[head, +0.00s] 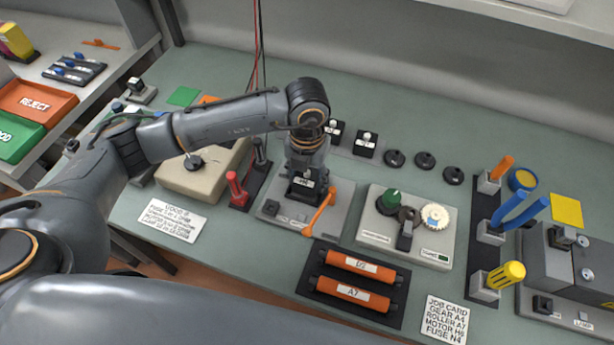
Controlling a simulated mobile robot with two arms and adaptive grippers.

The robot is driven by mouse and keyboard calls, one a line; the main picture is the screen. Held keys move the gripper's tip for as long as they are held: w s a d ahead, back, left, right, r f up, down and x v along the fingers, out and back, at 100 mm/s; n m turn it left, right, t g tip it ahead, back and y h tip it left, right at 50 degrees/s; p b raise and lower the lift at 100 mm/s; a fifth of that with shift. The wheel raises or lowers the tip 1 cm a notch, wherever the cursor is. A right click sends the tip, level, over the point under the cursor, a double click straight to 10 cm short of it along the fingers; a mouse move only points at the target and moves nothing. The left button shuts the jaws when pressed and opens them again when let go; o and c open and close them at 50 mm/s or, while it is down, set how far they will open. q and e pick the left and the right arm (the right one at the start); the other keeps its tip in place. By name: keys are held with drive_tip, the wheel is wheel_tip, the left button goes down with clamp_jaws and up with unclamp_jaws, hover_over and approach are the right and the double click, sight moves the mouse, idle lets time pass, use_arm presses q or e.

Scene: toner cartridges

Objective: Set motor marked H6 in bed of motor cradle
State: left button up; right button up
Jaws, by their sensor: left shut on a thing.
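My left gripper (306,162) points down over the motor cradle (268,209), a grey plate with an orange lever (319,213). It is shut on a small black motor (303,187) with a white label that seems to read H6. The motor is upright, at or just above the cradle's bed. I cannot tell whether it touches the bed, as the gripper and motor hide it. My right gripper is not in view.
Two black labelled motors (366,145) stand behind, beside several black discs (424,160). Right of the cradle is a grey gear station (375,235). A tray with orange rollers (353,293) lies in front. A red-handled tool rack (238,193) stands close on the left.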

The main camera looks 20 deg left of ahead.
use_arm(q)
drive_tip(key=o, duration=1.3)
drive_tip(key=shift+c, duration=0.2)
wheel_tip(320, 180, up, 12)
drive_tip(key=shift+r, duration=0.1)
